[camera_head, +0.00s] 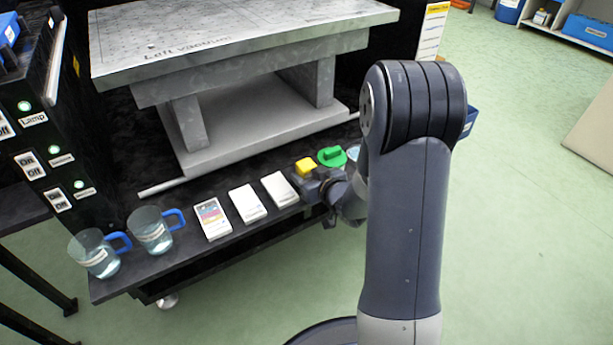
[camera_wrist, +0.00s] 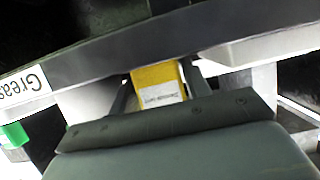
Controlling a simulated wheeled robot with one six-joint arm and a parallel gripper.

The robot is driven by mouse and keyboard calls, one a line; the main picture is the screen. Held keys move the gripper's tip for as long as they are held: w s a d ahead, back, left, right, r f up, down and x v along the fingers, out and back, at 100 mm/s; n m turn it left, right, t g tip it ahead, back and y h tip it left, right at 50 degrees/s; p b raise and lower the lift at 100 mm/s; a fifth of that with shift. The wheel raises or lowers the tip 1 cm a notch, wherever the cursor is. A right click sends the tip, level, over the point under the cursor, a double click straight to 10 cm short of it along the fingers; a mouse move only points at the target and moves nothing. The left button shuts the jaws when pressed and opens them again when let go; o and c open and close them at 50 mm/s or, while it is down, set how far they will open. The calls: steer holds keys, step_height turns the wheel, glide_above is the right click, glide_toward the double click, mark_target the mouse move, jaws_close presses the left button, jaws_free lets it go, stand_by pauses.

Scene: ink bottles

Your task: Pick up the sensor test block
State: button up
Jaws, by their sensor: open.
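A yellow block (camera_head: 306,166) stands near the right end of the black bench, beside my gripper (camera_head: 322,188). In the wrist view the yellow block (camera_wrist: 153,76) has a white label whose small print I cannot read for certain. My gripper (camera_wrist: 160,78) is open, with one dark finger on each side of the block. I cannot tell whether either finger touches it. The lower part of the block is hidden behind the gripper body in the wrist view.
A green-lidded item (camera_head: 331,156) stands just right of the block, partly behind my arm. White boxes (camera_head: 280,189), (camera_head: 247,203), a colour-printed box (camera_head: 213,218) and blue-handled cups (camera_head: 150,230) line the bench's front edge. A grey stone stand (camera_head: 250,130) rises behind.

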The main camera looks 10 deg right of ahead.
steer(key=shift+w+a, duration=0.1)
steer(key=shift+w, duration=0.15)
steer(key=shift+c, duration=0.5)
steer(key=c, duration=0.5)
steer(key=shift+c, duration=0.2)
